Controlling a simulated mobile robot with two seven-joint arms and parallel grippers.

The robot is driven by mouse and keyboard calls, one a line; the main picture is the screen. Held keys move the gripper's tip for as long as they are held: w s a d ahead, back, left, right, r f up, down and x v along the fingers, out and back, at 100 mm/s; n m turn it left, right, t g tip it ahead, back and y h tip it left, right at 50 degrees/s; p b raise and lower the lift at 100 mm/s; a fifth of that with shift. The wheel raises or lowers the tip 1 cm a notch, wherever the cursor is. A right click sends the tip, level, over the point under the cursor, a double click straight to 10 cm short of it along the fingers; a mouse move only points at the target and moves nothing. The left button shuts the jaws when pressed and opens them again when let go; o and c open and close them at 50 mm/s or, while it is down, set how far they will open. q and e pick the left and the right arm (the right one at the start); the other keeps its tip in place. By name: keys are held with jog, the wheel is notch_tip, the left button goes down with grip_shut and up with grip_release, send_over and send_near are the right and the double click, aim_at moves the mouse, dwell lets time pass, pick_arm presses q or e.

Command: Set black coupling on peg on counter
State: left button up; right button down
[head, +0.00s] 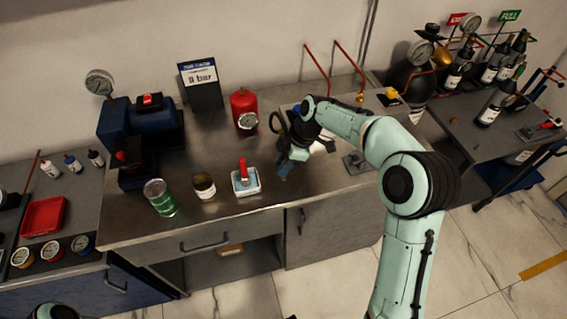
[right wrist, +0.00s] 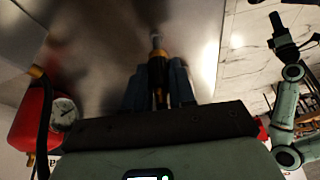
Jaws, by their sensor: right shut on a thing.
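My right gripper (head: 285,165) is low over the front middle of the counter (head: 240,206). In the right wrist view, its two blue-grey fingers (right wrist: 159,88) are shut on a slim black piece with orange-yellow bands and a silver tip, which looks like the black coupling (right wrist: 157,72). The head view hardly shows the held piece. A grey plate (head: 352,162) lies on the counter to the right, partly behind my right arm; I cannot make out a peg clearly. My left gripper (right wrist: 284,42) shows small and dark in the right wrist view, away from the counter.
A red canister with a gauge (head: 243,108) stands behind. Red pipes (head: 320,72) rise at the back. The counter's front right is clear.

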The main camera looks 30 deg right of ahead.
jog(key=shift+f, duration=0.1)
jog(key=shift+f+b, duration=0.65)
jog(key=shift+f, duration=0.25)
jog(key=shift+f, duration=0.35)
jog(key=c, duration=0.5)
grip_release()
jog(key=shift+c, duration=0.2)
jog(key=shift+r, duration=0.1)
jog(key=p+v, duration=0.1)
jog(key=v, duration=1.2)
jog(key=shift+r, duration=0.1)
